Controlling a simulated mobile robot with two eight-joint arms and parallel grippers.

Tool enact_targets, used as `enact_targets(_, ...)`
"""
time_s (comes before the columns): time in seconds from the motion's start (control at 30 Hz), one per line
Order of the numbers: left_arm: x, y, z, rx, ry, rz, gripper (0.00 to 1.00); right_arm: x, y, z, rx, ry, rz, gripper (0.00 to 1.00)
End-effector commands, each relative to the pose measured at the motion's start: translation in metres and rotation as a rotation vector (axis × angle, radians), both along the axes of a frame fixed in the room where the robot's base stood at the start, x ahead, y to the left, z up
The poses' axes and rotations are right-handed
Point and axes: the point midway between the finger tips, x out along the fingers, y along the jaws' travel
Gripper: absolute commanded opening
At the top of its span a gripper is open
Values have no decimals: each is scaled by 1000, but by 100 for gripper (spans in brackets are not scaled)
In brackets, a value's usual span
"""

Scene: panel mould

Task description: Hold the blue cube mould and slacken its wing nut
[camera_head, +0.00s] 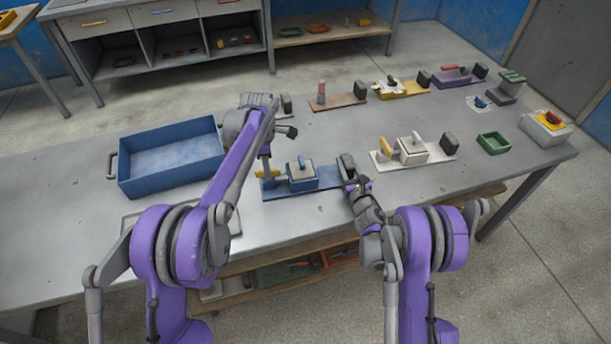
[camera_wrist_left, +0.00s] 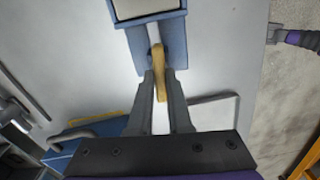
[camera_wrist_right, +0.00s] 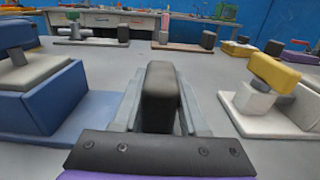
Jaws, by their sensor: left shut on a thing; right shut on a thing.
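My left gripper (camera_wrist_left: 158,85) points down and is shut on the yellow wing nut (camera_wrist_left: 159,65), beside the mould. My right gripper (camera_head: 350,183) is shut on the dark grey upright block (camera_head: 346,167) at the plate's right end. That block (camera_wrist_right: 160,95) stands between its fingers in the right wrist view.
A blue tray (camera_head: 118,168) stands left of my left arm. Other moulds line the back edge.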

Motion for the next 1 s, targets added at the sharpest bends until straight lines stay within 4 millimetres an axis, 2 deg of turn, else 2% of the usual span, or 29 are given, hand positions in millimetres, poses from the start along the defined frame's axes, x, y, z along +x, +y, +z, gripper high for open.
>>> enact_targets(1.0,0,0,0,0,-1,925,0,0,0,0,0,0,0,0)
